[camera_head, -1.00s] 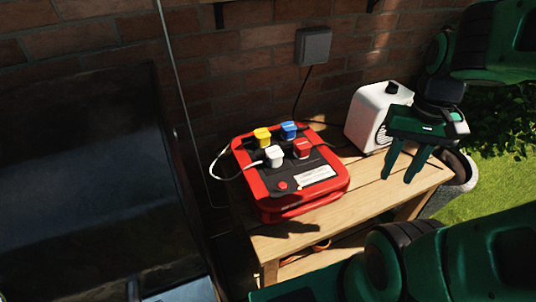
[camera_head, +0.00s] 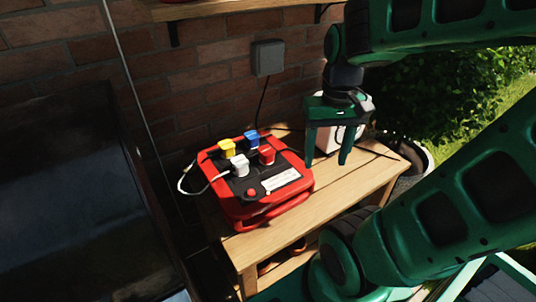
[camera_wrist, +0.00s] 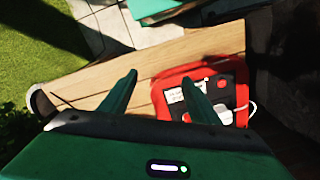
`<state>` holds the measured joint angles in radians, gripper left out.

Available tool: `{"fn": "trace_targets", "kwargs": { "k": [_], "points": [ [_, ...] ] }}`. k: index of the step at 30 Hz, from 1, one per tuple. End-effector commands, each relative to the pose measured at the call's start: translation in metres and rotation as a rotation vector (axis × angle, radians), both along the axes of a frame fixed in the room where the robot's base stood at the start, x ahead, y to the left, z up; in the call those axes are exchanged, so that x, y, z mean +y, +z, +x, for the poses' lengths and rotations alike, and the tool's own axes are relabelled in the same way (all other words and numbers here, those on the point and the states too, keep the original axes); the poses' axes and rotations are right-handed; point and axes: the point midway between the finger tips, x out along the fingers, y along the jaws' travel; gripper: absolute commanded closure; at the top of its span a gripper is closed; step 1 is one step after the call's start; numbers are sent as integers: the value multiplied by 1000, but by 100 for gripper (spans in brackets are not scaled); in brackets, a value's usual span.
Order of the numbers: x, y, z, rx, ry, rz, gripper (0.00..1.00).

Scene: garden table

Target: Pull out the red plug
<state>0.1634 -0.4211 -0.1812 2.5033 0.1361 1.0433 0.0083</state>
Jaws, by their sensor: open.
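The red plug (camera_head: 266,154) sits upright in the top of the red power box (camera_head: 247,219), at the right of a cluster of plugs. A yellow plug (camera_head: 227,147), a blue plug (camera_head: 251,138) and a white plug (camera_head: 239,166) stand beside it. My gripper (camera_head: 326,164) is open and empty, fingers pointing down, to the right of the box and apart from the red plug. In the wrist view, the box (camera_wrist: 164,88) lies at the right, partly behind one finger of my gripper (camera_wrist: 160,77). I cannot surely pick out the red plug there.
The box stands on a wooden bench (camera_head: 350,185). A white appliance (camera_head: 327,139) stands behind my gripper, partly hidden. A wall socket (camera_head: 268,58) with a black cable is on the brick wall. A dark grill-like body (camera_head: 70,200) stands left. Bench wood right of the box is clear.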

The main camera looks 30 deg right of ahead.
Motion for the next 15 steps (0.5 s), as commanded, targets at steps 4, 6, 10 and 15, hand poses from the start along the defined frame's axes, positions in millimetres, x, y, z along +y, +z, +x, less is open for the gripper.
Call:
{"fn": "trace_targets", "kwargs": {
  "k": [4, 6, 10, 15],
  "points": [
    [1, 1, 56, 4, 117, -5, 44],
    [4, -1, 83, 3, 175, -6, 44],
    [14, -7, 130, 0, 279, -6, 44],
    [28, -18, 177, -1, 385, -4, 44]
  ]
}}
